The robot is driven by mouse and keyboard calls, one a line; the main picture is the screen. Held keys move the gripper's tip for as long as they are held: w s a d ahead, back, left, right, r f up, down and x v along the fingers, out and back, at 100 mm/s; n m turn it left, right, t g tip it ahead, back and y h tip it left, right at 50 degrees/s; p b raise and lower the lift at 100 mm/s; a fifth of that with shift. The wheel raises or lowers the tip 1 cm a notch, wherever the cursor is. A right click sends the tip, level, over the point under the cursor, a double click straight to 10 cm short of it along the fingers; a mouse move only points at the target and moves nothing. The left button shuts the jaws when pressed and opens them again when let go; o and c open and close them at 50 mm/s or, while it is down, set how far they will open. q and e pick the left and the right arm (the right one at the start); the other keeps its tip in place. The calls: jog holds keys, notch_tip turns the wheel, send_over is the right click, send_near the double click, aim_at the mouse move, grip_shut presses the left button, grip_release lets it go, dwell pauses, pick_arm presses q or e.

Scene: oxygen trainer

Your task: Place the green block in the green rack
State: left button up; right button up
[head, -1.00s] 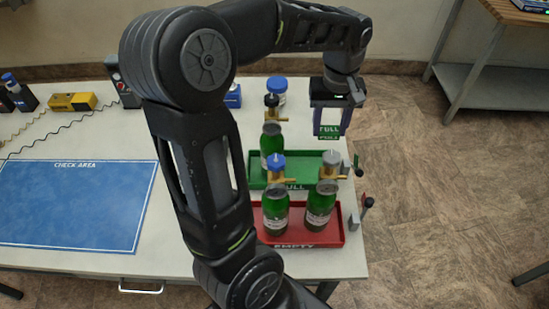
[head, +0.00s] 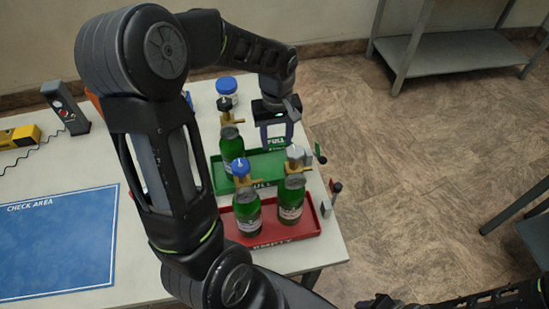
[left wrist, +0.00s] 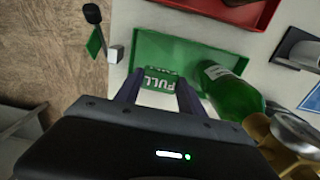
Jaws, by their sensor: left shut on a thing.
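In the left wrist view the block (left wrist: 158,80) shows between the two fingertips (left wrist: 157,92). The green rack (head: 262,168) is a shallow green tray lettered FULL. The block is at the rack's far right end, over or inside it; I cannot tell whether it touches the floor. A green bottle (head: 232,145) with a brass valve stands at the rack's left end, beside the gripper.
A red tray (head: 272,235) in front of the rack holds two green bottles (head: 247,213) with valves. Small levers (head: 335,188) stand at the table's right edge. A blue-capped jar (head: 227,88) stands behind. The blue check area (head: 60,240) at left is clear.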

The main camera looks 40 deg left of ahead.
pick_arm(q)
send_over(276, 167)
notch_tip(276, 167, down, 5)
jog(key=shift+f, duration=0.2)
jog(key=shift+f+p, duration=0.4)
jog(key=shift+f, duration=1.6)
jog(key=shift+f, duration=0.25)
jog(key=o, duration=1.3)
jog(key=shift+r, duration=0.1)
jog(key=shift+r, duration=0.1)
notch_tip(276, 167, up, 12)
jog(key=shift+r+b, duration=0.1)
jog(key=shift+b, duration=0.5)
